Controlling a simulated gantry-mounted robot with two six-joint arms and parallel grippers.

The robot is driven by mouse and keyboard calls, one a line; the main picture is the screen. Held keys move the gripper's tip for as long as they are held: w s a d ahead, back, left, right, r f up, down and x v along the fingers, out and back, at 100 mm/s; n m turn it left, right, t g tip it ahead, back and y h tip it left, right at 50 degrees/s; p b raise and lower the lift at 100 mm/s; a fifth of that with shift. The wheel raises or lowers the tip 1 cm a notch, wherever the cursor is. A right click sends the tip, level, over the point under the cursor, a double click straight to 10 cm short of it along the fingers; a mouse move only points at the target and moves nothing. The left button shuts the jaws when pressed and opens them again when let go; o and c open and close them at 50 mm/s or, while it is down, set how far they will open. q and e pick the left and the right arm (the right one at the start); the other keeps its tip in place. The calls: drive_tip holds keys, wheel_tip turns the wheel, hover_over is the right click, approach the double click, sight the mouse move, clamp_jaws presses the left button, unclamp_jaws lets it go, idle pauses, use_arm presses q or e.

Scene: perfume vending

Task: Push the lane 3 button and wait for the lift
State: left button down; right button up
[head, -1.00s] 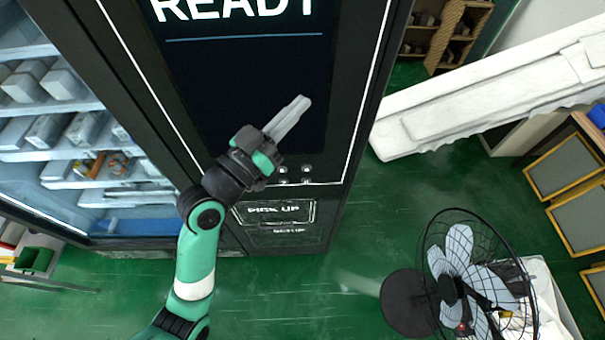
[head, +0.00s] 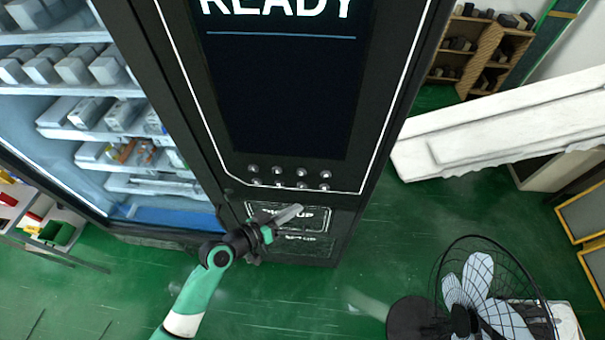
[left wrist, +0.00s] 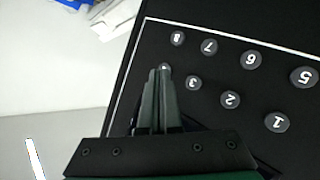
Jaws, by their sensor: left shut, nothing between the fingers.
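The vending machine's button panel (head: 290,179) has two rows of round buttons below the screen. The left wrist view shows the numbers upside down, with the lane 3 button (left wrist: 194,83) just right of my fingertips. Button 4 (left wrist: 165,67) is mostly hidden behind the fingertips. My left gripper (head: 297,211) is shut and empty. In the head view its fingertips lie just below the buttons, over the pick-up panel (head: 318,218). I cannot tell any contact with the machine. The dark screen (head: 285,95) reads READY. My right gripper is out of view.
A glass-fronted stock cabinet (head: 110,130) stands left of the panel. A black fan (head: 475,300) stands at the lower right. A long white slab-like object (head: 500,130) and wooden shelves (head: 475,50) are at the right. Green floor (head: 390,220) is open between.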

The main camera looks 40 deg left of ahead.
sight(301, 172)
use_arm(q)
drive_tip(key=w+a+b, duration=0.4)
drive_tip(key=w+a, duration=0.1)
drive_tip(key=w, duration=0.2)
drive_tip(key=shift+a, duration=0.25)
idle(0.3)
idle(1.8)
drive_tip(key=shift+w+a, duration=0.25)
